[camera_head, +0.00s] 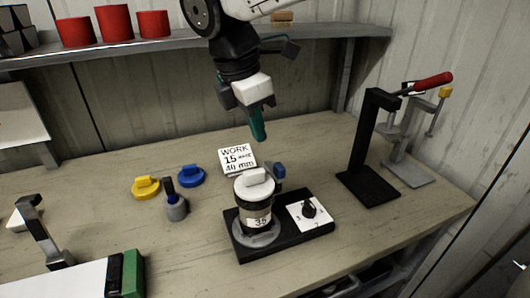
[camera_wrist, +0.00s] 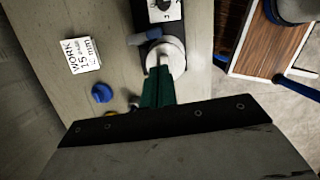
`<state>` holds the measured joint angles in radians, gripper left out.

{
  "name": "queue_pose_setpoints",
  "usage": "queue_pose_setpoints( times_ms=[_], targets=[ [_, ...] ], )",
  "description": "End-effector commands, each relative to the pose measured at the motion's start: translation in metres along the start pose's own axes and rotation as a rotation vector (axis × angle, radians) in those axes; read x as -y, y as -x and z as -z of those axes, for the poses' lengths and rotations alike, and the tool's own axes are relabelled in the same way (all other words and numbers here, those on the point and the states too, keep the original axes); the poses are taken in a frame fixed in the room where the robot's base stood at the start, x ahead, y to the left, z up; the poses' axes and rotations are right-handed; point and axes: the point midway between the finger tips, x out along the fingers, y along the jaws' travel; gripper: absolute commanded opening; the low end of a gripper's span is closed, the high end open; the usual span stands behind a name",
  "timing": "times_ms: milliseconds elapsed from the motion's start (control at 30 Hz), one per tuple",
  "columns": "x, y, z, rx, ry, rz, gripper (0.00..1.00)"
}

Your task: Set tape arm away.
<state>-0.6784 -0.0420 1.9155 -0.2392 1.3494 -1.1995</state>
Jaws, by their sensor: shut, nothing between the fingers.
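I cannot tell for sure which part is the tape arm. A small blue-ended piece (camera_head: 278,171) stands beside the black cylinder (camera_head: 254,207) with a white lid and a "35" label, partly hidden by it. The cylinder sits on a black base (camera_head: 286,239) with a dial (camera_head: 309,209). In the wrist view the white lid (camera_wrist: 172,52) is just beyond my fingertips in the picture. My gripper (camera_head: 259,132), with green fingers, is shut and empty, pointing down above and behind the cylinder. The fingers also show in the wrist view (camera_wrist: 158,78).
A "WORK" card (camera_head: 238,158) stands behind the cylinder. A yellow cap (camera_head: 146,187), a blue cap (camera_head: 191,176) and a grey black-handled tool (camera_head: 175,207) lie left. A black stand (camera_head: 368,185) and red-handled clamp (camera_head: 432,82) stand right. A shelf (camera_head: 180,43) runs behind.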

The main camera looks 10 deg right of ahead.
Motion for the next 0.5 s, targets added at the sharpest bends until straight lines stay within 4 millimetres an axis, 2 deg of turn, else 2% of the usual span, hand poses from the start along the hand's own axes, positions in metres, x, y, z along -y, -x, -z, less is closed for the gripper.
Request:
queue_pose_setpoints(
  times_ms=[500],
  targets=[
    [0.001, -0.083, 0.000, 0.001, -0.002, 0.004, 0.00]
  ],
)
